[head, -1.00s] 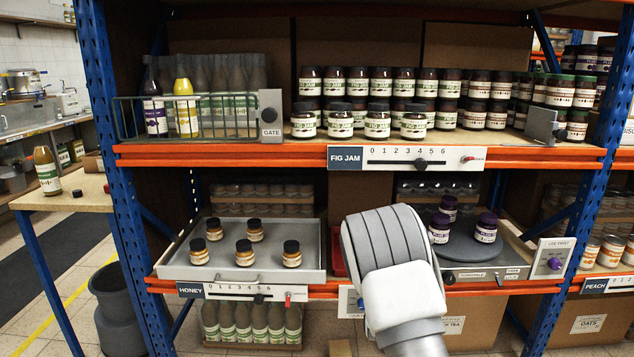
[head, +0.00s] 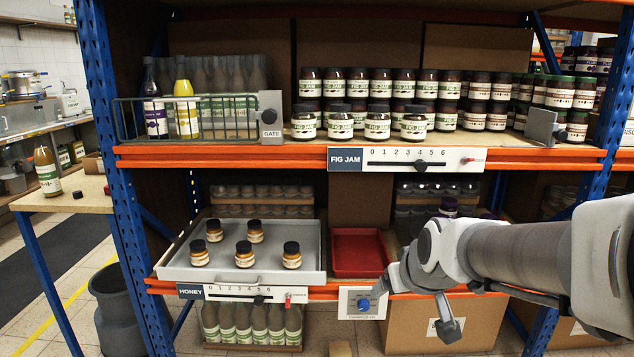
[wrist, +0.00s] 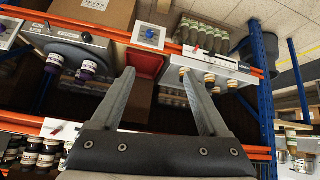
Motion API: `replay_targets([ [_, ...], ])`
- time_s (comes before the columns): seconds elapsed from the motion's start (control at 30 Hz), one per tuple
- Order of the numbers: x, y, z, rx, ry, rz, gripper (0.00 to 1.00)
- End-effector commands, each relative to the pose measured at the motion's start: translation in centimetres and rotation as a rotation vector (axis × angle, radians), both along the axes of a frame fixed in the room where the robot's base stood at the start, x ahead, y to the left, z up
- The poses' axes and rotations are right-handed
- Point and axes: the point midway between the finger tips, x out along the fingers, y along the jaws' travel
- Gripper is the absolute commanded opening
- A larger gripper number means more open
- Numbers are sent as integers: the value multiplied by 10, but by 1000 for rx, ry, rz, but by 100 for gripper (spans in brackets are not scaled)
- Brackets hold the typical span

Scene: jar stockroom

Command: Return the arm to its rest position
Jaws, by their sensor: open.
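My gripper (head: 422,302) is in front of the lower shelf at the right of the head view, with my arm reaching in from the right edge. In the wrist view my gripper (wrist: 160,92) shows two grey fingers spread well apart with nothing between them. The fingers are clear of the shelf goods as far as I can see.
A red tray (head: 358,262) sits empty on the lower shelf. A grey tray (head: 300,268) left of it holds several honey jars. Fig jam jars (head: 377,122) and a wire gate basket (head: 205,132) stand on the upper shelf. A blue knob panel (head: 350,300) is beside my gripper.

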Motion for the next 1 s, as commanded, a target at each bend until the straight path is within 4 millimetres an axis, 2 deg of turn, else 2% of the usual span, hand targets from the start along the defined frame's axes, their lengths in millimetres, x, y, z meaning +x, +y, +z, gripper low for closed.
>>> replay_targets([
  [0.03,-19,1,8,14,12,-8,78],
  [0.1,-44,2,14,30,40,-22,78],
  [0.3,-115,2,20,56,120,-71,78],
  [0.6,-199,-2,19,56,213,-160,78],
  [0.63,-196,-2,34,57,215,-158,78],
  [0.87,-195,-1,86,57,215,-155,78],
  [1.0,-194,-1,122,58,214,-154,78],
])
